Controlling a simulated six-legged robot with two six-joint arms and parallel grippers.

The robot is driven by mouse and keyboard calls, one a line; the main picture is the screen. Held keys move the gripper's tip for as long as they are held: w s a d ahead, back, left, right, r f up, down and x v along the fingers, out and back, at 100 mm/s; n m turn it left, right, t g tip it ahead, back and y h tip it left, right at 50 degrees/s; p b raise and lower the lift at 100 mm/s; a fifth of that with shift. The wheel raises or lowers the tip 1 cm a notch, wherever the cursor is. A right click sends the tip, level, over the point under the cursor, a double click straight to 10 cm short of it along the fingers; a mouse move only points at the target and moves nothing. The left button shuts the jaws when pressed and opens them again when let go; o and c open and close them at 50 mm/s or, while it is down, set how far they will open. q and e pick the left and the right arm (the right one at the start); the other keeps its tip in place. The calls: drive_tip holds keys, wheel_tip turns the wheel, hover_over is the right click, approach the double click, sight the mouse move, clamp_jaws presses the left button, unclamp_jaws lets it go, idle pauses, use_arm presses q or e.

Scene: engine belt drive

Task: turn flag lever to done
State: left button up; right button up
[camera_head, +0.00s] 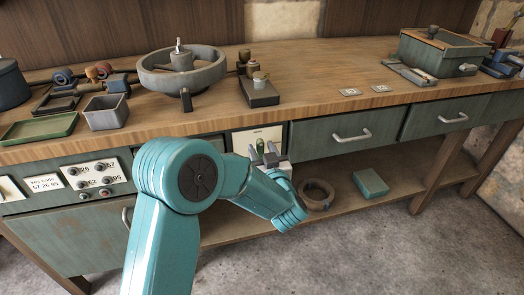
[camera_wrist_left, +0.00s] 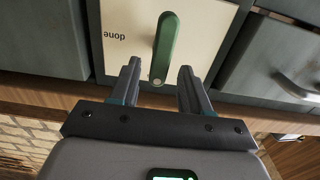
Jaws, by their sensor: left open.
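The green flag lever (camera_head: 261,146) sits on a cream panel (camera_head: 244,138) in the front of the workbench. In the left wrist view the lever (camera_wrist_left: 167,45) is a rounded green bar with a pale pivot at one end. The word "done" is printed upside down on the panel (camera_wrist_left: 125,22), to the left of the lever. My left gripper (camera_wrist_left: 158,85) is open, its two fingers on either side of the lever's pivot end. In the head view the left gripper (camera_head: 268,157) is right at the panel. I cannot tell whether the fingers touch the lever. My right gripper is not in view.
Green drawers with metal handles (camera_head: 352,136) flank the panel. A key code panel (camera_head: 98,178) with knobs is at the left. A grey round basin (camera_head: 205,75) and a small block stand (camera_head: 260,92) sit on the bench above. A brown ring (camera_head: 317,193) and a teal box (camera_head: 370,183) lie on the lower shelf.

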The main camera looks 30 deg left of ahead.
use_arm(q)
drive_tip(key=shift+w+a, duration=0.4)
clamp_jaws()
